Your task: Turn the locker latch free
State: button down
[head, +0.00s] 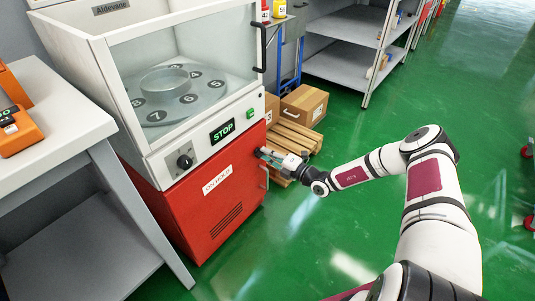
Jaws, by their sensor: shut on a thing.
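A red locker (222,192) with an "ON HOLD" label forms the lower part of the white machine. My gripper (264,153) is at the locker's upper right edge, reaching in from the right. It is shut on what looks like the locker latch, which its fingers hide. I cannot tell which way the latch is turned. A slim handle (266,178) shows just below my gripper on the same edge. The locker door looks closed.
Above the locker is a glazed chamber with a numbered turntable (175,92), a black knob (185,161) and a lit STOP display (222,132). Cardboard boxes (303,105) and a wooden pallet (294,134) lie behind my gripper. A grey table (60,125) stands left. Green floor is clear in front.

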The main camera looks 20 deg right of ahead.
jog(key=shift+f+m, duration=0.2)
jog(key=shift+m, duration=0.5)
jog(key=c, duration=1.6)
grip_release()
jog(key=shift+c, duration=0.2)
jog(key=v, duration=1.2)
